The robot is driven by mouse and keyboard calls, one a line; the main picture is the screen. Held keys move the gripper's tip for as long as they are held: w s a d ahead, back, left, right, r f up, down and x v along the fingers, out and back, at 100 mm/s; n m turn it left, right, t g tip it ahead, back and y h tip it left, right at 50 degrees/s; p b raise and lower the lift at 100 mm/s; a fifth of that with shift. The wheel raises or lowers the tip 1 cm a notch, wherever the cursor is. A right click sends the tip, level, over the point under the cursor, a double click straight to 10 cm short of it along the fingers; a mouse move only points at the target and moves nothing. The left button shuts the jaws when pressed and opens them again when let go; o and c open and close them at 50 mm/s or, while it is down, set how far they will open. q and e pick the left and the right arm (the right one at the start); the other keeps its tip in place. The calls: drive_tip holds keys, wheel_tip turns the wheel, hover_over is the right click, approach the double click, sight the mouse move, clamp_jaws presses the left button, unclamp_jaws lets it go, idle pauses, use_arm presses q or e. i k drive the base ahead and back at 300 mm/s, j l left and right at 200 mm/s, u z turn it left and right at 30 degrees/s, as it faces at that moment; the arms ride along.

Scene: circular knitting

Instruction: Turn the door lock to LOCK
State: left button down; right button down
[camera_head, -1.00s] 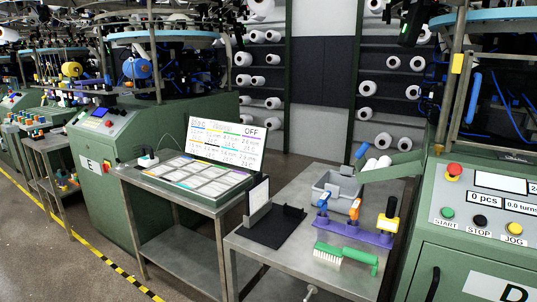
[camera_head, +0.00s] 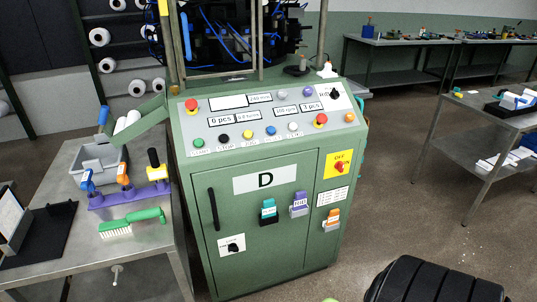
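The green machine cabinet marked D (camera_head: 265,180) stands in the middle of the head view, with its door shut. A black rotary knob (camera_head: 233,246) on a small white plate sits low on the left of the door, under the long black handle (camera_head: 213,208). It looks like the door lock; its lettering and setting are too small to read. Another black knob (camera_head: 334,94) sits on a white plate at the right of the top panel. Neither of my grippers is in view. A black ribbed shape rises at the bottom right edge; I cannot tell what it is.
A steel table (camera_head: 145,247) stands close at the cabinet's left, with a green brush (camera_head: 131,222), a purple tool rack (camera_head: 130,195) and a grey bin (camera_head: 98,160). A red switch on a yellow plate (camera_head: 339,166) is right of the door.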

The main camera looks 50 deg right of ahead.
sight(233, 247)
drive_tip(key=z, duration=1.4)
